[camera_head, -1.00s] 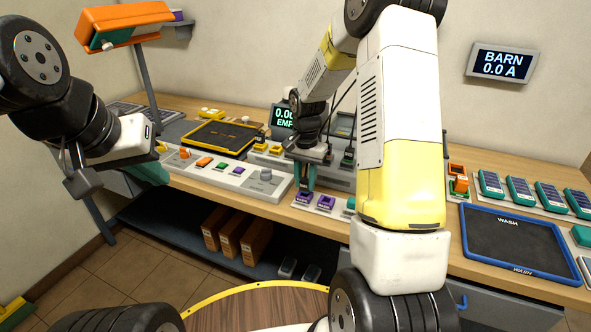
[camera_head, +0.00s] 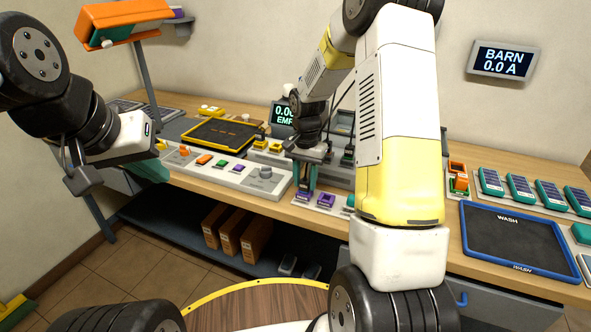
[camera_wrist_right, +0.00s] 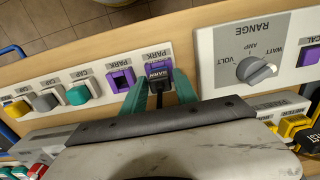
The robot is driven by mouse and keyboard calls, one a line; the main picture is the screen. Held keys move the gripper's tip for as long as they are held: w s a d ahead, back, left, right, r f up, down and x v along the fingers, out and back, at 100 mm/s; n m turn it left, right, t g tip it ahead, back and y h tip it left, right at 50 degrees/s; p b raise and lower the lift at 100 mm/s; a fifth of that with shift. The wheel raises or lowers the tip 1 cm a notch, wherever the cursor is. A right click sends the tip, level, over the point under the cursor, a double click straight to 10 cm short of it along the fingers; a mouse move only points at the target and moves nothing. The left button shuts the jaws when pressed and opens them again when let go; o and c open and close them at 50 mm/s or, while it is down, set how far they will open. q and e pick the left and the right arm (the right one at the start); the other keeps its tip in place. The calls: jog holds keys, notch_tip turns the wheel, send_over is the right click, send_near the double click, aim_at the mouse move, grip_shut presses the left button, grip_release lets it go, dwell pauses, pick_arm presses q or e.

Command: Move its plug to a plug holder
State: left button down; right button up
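A black plug (camera_wrist_right: 158,84) marked BARN sits at the near one of two purple plug holders marked PARK. A dark cable runs from it toward my wrist. My right gripper (camera_wrist_right: 159,88) has its teal fingers on either side of the plug, seemingly with small gaps. In the head view my right gripper (camera_head: 307,178) is low over this holder strip, and the plug is hardly visible. The other purple holder (camera_wrist_right: 121,79) is beside it and looks empty. My left gripper (camera_head: 153,170) hangs at the left, away from the plug; its finger gap is unclear.
A grey panel with a range knob (camera_wrist_right: 256,70) lies close beside the holders. A blue-rimmed WASH tray (camera_head: 467,246) lies at right. A wall display (camera_head: 502,61) reads BARN 0.0 A.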

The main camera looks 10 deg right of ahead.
aim_at(305, 180)
notch_tip(305, 180, up, 11)
jog(key=shift+f, duration=0.15)
dwell(0.9)
